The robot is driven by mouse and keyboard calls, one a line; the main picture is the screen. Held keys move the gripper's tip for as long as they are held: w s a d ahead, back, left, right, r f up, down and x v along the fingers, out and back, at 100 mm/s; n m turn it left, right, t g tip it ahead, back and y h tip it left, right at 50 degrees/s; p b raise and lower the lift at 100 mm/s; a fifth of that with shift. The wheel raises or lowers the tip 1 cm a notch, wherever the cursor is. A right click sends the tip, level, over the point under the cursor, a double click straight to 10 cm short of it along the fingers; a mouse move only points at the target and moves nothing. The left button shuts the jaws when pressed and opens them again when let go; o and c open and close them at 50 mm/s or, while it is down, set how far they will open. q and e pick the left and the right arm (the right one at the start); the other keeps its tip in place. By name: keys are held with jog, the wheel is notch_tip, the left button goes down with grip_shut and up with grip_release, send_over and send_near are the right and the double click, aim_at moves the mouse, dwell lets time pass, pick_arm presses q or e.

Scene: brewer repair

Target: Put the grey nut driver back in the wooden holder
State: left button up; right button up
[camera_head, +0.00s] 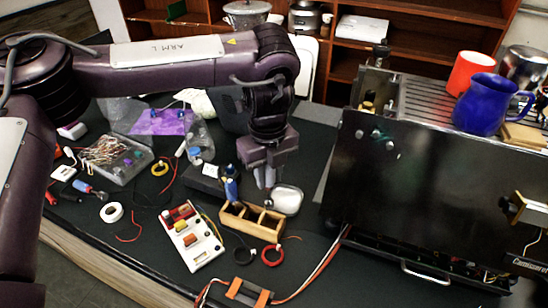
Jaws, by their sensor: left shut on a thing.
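The wooden holder (238,222) stands on the dark bench top, a small box with several compartments. A blue-handled tool (231,188) stands upright at its left end. My left gripper (266,180) points down just above and behind the holder's middle and right part. It is shut on a slim grey thing, apparently the grey nut driver. The fingers cover most of it, so its outline and tip are hard to make out. I cannot tell whether its lower end is inside a compartment. My right gripper is not in view.
The brewer (430,190) with its dark panel stands at the right, with a blue mug (482,104) on top. A white box with coloured parts (192,237) and a red ring (272,256) lie in front.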

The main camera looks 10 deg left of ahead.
aim_at(270, 184)
pick_arm(q)
jog(key=shift+w+d+f+m, duration=0.1)
jog(key=shift+d+m, duration=0.1)
jog(key=shift+m, duration=0.2)
jog(key=shift+f+b, duration=0.15)
jog(key=shift+b, duration=0.15)
jog(key=shift+s+f+b, duration=0.2)
jog(key=shift+f+b, duration=0.3)
jog(key=shift+b, duration=0.05)
jog(key=shift+f+b, duration=0.75)
jog(key=shift+w+f+b, duration=0.1)
jog(key=shift+f+b, duration=0.2)
jog(key=shift+f, duration=0.6)
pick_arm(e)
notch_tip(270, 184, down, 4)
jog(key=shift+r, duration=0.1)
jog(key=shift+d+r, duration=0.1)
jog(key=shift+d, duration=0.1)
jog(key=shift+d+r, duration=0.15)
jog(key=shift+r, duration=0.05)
